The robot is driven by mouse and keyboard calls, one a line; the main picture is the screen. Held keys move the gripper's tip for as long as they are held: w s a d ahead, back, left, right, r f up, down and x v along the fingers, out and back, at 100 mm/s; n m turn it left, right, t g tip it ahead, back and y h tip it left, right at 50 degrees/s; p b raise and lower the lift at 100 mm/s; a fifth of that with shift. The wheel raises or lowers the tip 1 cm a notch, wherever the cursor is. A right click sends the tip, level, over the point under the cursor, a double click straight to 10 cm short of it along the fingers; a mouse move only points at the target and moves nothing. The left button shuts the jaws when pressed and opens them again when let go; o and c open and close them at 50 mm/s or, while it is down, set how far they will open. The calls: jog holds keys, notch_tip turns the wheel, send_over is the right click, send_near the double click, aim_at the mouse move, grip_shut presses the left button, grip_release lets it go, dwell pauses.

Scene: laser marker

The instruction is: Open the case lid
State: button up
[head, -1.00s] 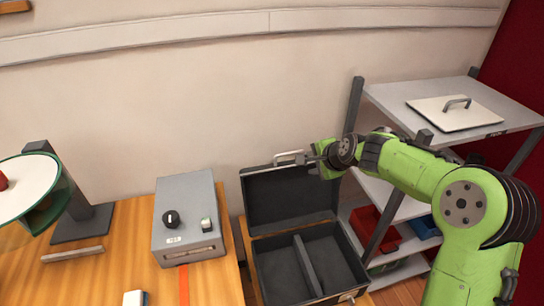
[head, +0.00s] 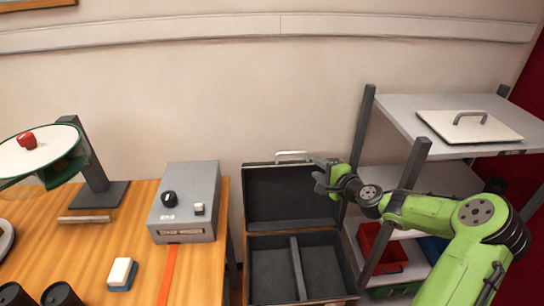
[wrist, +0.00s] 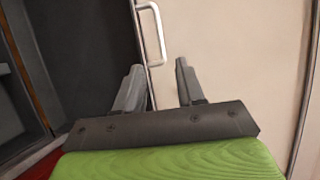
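The black case stands open, with its lid (head: 290,195) raised roughly upright at the back against the wall side. Its base (head: 272,262) shows a dark interior split by a divider (head: 298,268). The lid's metal handle (head: 292,154) sits on its top edge; it also shows in the wrist view (wrist: 152,32), beyond the fingertips. My gripper (head: 322,177) is at the lid's upper right corner. In the wrist view my gripper (wrist: 158,68) has its two fingers apart with nothing held between them. The left finger overlaps the lid's edge; I cannot tell whether it touches.
A wooden table (head: 130,212) at left holds a grey box (head: 186,200) with a knob and a stand with a round plate. A shelf rack (head: 420,110) at right carries a white lid-like panel (head: 468,128) and coloured bins below, close to my arm.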

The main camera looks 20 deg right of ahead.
aim_at(292, 153)
jog(key=x, duration=1.5)
jog(key=shift+w+p, duration=0.3)
jog(key=shift+w, duration=0.05)
grip_shut()
